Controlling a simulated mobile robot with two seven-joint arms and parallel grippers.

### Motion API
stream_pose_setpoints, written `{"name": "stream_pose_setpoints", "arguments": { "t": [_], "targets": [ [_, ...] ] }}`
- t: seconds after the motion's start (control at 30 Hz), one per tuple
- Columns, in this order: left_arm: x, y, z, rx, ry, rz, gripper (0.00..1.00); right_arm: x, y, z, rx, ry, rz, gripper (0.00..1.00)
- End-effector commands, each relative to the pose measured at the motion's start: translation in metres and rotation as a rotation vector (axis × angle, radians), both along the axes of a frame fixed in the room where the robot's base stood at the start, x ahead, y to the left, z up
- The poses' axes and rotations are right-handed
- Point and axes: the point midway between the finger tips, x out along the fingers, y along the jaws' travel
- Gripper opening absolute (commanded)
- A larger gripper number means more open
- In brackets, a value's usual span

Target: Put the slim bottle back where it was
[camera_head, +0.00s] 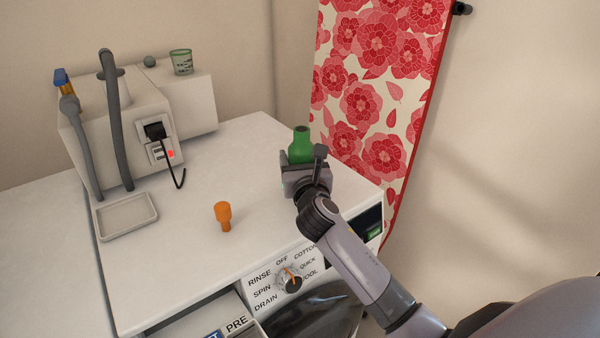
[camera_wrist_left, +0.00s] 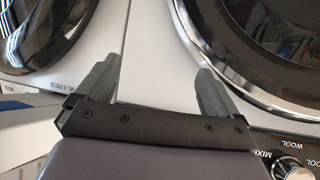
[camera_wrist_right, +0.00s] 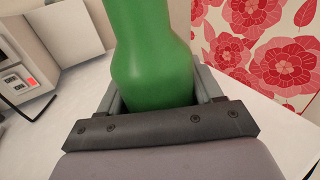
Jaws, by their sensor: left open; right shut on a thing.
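A green bottle (camera_head: 301,146) with a narrow neck stands upright at the back right of the white machine top. My right gripper (camera_head: 306,178) is shut on it, low on its body. In the right wrist view the green bottle (camera_wrist_right: 152,60) fills the space between the fingers of my right gripper (camera_wrist_right: 155,100). Its base is hidden behind the gripper, so I cannot tell whether it touches the top. My left gripper (camera_wrist_left: 157,85) shows only in the left wrist view. It is open and empty in front of the machine fronts with their round doors.
An orange bottle-shaped piece (camera_head: 223,216) stands on the machine top (camera_head: 180,265). A grey tray (camera_head: 127,216) and a white box unit with hoses (camera_head: 115,130) are at the left. A green cup (camera_head: 181,62) stands on the box. A floral cloth (camera_head: 375,100) hangs behind.

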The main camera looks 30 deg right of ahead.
Motion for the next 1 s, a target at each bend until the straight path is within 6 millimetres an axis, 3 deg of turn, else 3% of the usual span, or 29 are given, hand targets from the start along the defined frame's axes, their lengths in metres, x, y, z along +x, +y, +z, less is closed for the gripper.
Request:
{"name": "stream_pose_setpoints", "arguments": {
  "t": [0.03,0.13,0.6,0.63,0.7,1.0],
  "targets": [
    [0.000,0.000,-0.008,0.000,0.002,0.001,0.95,0.000,0.000,-0.014,0.000,0.001,0.000,0.31],
    [0.000,-0.001,-0.011,-0.004,0.007,0.001,0.95,0.000,0.000,-0.023,0.001,-0.001,0.000,0.31],
    [0.002,-0.003,-0.006,-0.010,-0.002,-0.003,0.95,0.000,0.000,-0.030,-0.002,-0.002,0.000,0.31],
    [0.002,-0.003,-0.006,-0.010,-0.001,-0.003,0.95,0.000,0.000,-0.029,0.000,-0.001,0.000,0.75],
    [0.002,-0.003,-0.005,-0.009,-0.001,-0.003,0.95,0.000,0.000,-0.029,0.000,-0.001,0.000,0.90],
    [0.002,-0.003,-0.005,-0.008,0.000,-0.004,0.95,0.000,0.000,-0.027,0.000,-0.001,0.000,0.90]
  ]
}}
